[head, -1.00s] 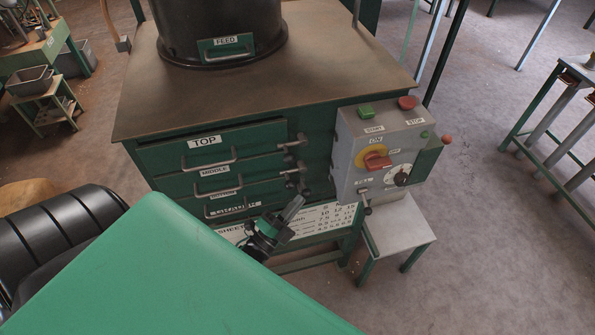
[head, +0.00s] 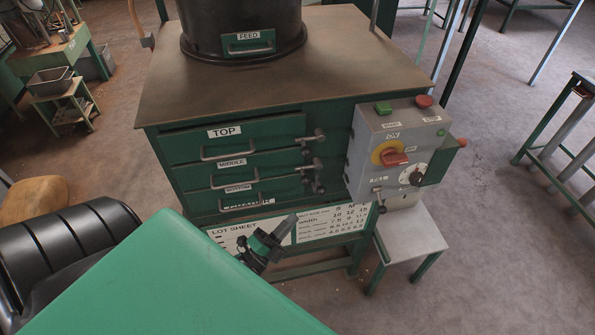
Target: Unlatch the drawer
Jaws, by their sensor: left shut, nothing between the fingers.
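The green cabinet has stacked drawers: the top drawer (head: 270,134), the middle drawer (head: 265,166) and the bottom drawer (head: 275,187), each with a grey bar handle. Metal latches with dark knobs sit at the drawers' right edge: an upper latch (head: 312,138) beside the top drawer and lower latches (head: 312,167) close together beneath it. My left gripper (head: 288,228) is shut and empty, in front of the lot sheet below the drawers, apart from the latches and handles. My green arm cover hides part of its arm. My right gripper is not in view.
A grey control box (head: 365,155) with a red-and-yellow switch (head: 393,155) is fixed right of the latches, above a small pale stool (head: 412,235). A dark feed hopper (head: 240,20) stands on the cabinet top.

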